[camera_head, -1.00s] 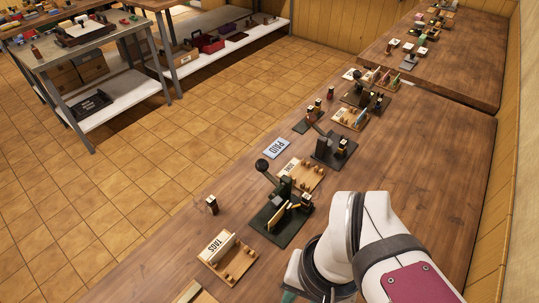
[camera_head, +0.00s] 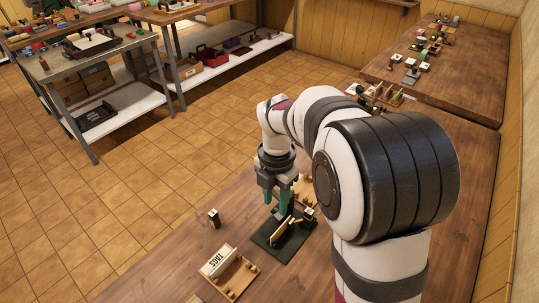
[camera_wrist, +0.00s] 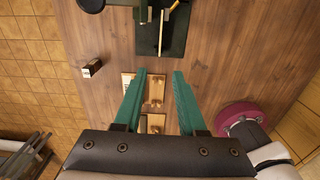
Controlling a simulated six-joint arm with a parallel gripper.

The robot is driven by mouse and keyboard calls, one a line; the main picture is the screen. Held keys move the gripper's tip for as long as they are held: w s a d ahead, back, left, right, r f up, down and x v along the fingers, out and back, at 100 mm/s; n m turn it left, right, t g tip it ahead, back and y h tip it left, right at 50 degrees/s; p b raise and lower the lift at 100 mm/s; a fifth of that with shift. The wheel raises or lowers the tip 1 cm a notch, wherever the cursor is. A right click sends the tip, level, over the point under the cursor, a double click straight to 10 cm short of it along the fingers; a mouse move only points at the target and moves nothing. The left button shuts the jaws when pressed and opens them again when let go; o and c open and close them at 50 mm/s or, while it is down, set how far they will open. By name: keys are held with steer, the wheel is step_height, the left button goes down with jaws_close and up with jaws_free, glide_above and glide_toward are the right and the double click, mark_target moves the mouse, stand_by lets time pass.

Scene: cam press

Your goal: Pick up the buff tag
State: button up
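My gripper (camera_head: 276,205) hangs in front of the dark green press in the head view. In the wrist view its two green fingers (camera_wrist: 158,76) are apart, with nothing between them. The press (camera_head: 266,240) also shows at the top of the wrist view (camera_wrist: 174,44). The wooden TAGS rack (camera_head: 238,279) stands left of and nearer than the press.
A small dark stamp (camera_head: 213,217) stands left of the press. My arm hides much of the table's middle and the stations behind. In the wrist view, wooden racks (camera_wrist: 154,92) lie beyond the fingers, and bare wood lies right of them. A maroon round part (camera_wrist: 240,116) is at right.

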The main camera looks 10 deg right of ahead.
mark_target(276, 233)
steer(key=f, duration=1.5)
steer(key=shift+w+d+f, duration=0.3)
steer(key=shift+w+f, duration=0.05)
steer(key=shift+f, duration=0.05)
jaws_close()
